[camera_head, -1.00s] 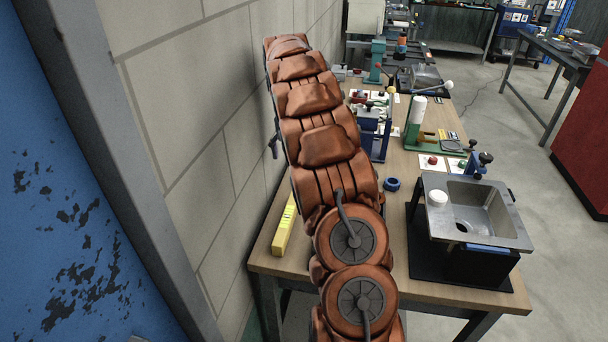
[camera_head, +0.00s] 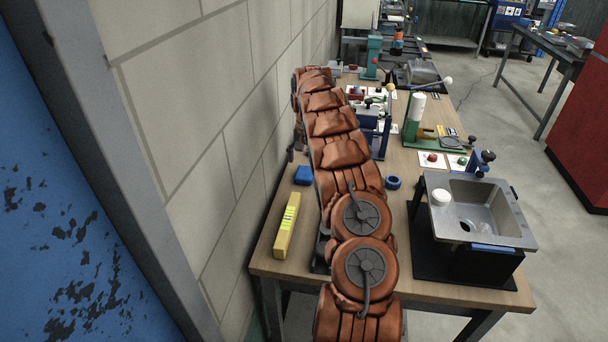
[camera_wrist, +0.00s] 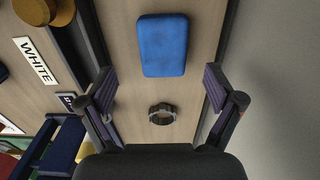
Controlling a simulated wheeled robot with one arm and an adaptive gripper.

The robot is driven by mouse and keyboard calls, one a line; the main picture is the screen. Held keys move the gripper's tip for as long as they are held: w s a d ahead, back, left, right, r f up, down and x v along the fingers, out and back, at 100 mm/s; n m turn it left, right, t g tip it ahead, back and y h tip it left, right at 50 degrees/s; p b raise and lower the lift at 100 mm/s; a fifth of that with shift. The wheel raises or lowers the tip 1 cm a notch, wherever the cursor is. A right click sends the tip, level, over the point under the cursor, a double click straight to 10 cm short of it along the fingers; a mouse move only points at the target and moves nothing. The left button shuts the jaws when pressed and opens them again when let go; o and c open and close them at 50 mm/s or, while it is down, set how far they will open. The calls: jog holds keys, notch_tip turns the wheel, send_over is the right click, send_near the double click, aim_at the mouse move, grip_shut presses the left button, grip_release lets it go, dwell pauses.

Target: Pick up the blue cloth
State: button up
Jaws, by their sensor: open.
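A flat blue rectangular pad with rounded corners (camera_wrist: 163,45), which looks like the blue cloth, lies on the wooden surface in the wrist view. My gripper (camera_wrist: 160,88) is open and empty, its two fingers spread on either side below the pad in the picture. No finger touches the pad. In the head view a small blue item (camera_head: 303,174) lies on the table beside my arm, near the wall; I cannot tell for sure that it is the same pad. My gripper is hidden in the head view.
A dark ring (camera_wrist: 162,114) lies between the fingers in the wrist view. A yellow block (camera_head: 287,226) lies near the wall. A metal sink (camera_head: 478,212), with a blue strip (camera_head: 492,248) at its front edge, stands at the right. A blue ring (camera_head: 392,183) lies beside my arm.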

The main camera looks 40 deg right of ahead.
aim_at(305, 172)
jog(key=shift+w+a+f+p, duration=0.15)
jog(key=shift+f+p, duration=0.4)
jog(key=shift+f, duration=0.7)
jog(key=shift+s+a+f+p, duration=0.1)
jog(key=shift+f+p, duration=0.45)
jog(key=shift+f, duration=0.65)
jog(key=shift+c, duration=0.3)
jog(key=c, duration=1.1)
notch_tip(305, 172, up, 10)
jog(key=b, duration=0.3)
